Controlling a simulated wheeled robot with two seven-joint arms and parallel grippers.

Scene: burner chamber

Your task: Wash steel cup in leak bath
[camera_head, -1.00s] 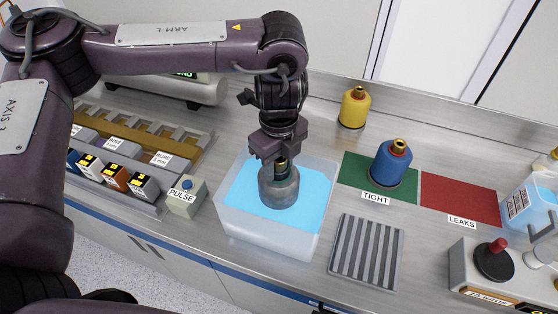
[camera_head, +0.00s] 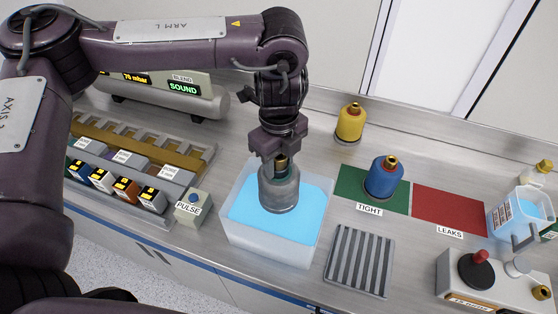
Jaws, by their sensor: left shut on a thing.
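The steel cup (camera_head: 279,190) is a grey metal cup hanging under my left gripper (camera_head: 280,158). The gripper is shut on the brass-coloured and dark piece at the cup's top. The leak bath (camera_head: 266,246) is a translucent white tub of bright blue liquid at the centre. The cup is upright over the bath, and its lower end is at or just above the liquid; I cannot tell whether it dips in. My right gripper is not in view.
A blue canister (camera_head: 384,178) stands on the green TIGHT pad (camera_head: 351,187). The red LEAKS pad (camera_head: 449,211) is empty. A yellow canister (camera_head: 350,124) stands behind. A ribbed grey rack (camera_head: 360,262) lies right of the bath; a PULSE button box (camera_head: 192,208) stands left.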

